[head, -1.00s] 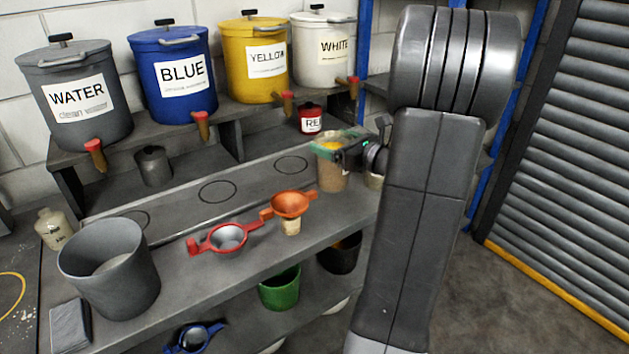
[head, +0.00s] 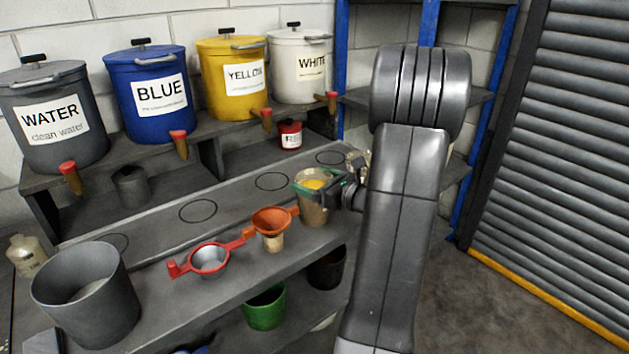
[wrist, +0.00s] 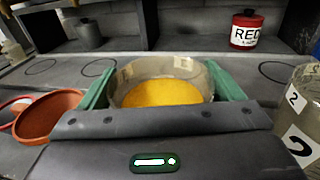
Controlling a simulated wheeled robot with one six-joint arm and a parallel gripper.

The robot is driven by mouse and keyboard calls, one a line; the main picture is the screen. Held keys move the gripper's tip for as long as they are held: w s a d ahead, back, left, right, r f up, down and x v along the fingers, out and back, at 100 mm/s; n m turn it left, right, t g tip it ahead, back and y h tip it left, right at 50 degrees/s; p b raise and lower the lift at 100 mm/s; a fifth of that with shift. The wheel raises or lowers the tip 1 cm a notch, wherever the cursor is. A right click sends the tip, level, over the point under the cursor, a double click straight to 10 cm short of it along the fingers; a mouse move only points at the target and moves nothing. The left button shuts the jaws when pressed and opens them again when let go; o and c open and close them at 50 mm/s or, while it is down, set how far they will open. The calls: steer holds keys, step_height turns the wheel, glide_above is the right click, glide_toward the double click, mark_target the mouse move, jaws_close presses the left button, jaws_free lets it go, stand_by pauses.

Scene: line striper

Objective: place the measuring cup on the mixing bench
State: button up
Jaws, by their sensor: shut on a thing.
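My gripper (head: 322,186) is shut on the measuring cup (head: 312,208), a clear cup with yellow paint inside. In the wrist view, the green fingers of my gripper (wrist: 163,88) press the cup (wrist: 122,92) from both sides, and it looks upright. It is over the right part of the mixing bench (head: 150,228), just right of an orange funnel. The head view does not clearly show whether its base touches the bench top. My gripper body hides its lower part in the wrist view.
An orange funnel (head: 272,222) and a red-handled strainer (head: 209,260) lie left of the cup. A clear container marked 2 (wrist: 300,120) stands close on the right. A red can (head: 290,134) is behind. A grey bucket (head: 85,300) stands at left. Circles mark clear bench spots.

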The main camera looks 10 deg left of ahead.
steer(key=o, duration=1.8)
steer(key=shift+c, duration=0.2)
steer(key=shift+o, duration=0.4)
steer(key=shift+r, duration=0.2)
steer(key=v, duration=1.2)
steer(key=shift+b, duration=0.45)
